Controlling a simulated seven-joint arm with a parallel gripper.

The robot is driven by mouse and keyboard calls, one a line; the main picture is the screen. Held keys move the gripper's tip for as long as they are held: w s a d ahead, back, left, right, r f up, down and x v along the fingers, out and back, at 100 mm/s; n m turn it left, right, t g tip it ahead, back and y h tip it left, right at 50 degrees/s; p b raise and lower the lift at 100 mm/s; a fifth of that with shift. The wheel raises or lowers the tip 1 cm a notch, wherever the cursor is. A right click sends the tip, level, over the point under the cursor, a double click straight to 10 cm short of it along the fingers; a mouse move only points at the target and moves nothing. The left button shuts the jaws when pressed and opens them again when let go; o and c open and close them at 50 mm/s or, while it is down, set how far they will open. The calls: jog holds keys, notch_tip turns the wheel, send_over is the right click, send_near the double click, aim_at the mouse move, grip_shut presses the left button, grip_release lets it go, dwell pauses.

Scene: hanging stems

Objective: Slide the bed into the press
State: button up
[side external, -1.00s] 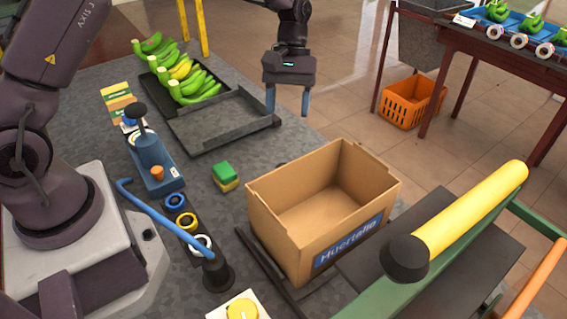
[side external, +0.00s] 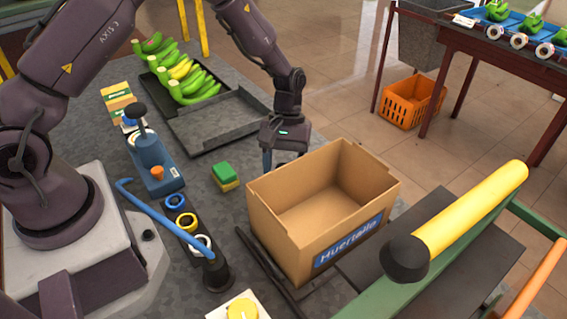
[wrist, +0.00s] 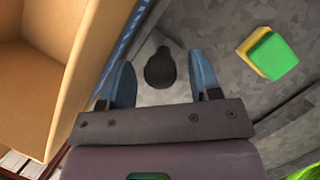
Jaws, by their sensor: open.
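The cardboard box (side external: 320,215), open at the top with a blue label, stands on a dark low bed with rails, whose edge (side external: 268,268) shows at the box's left. The press, a green frame (side external: 400,292) with a thick yellow bar (side external: 470,212), stands right of the box. My gripper (side external: 283,160) is low behind the box's far side, its right finger partly hidden by the box. In the wrist view a black knob (wrist: 160,68) lies between my two blue, open fingers, apart from both; its attachment to the bed is not clear.
A green and yellow sponge (side external: 225,177) lies left of the box. A blue tool stand (side external: 155,165), tape rolls (side external: 187,221) and a blue lever (side external: 165,215) are further left. A tray of bananas (side external: 190,80) is at the back.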

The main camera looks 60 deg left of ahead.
aim_at(358, 236)
grip_shut()
jog(key=d, duration=2.1)
jog(key=shift+d, duration=0.25)
jog(key=shift+d+r, duration=0.1)
jog(key=shift+d, duration=0.05)
jog(key=shift+c, duration=1.2)
grip_release()
jog(key=shift+o, duration=1.2)
jog(key=shift+a, duration=0.2)
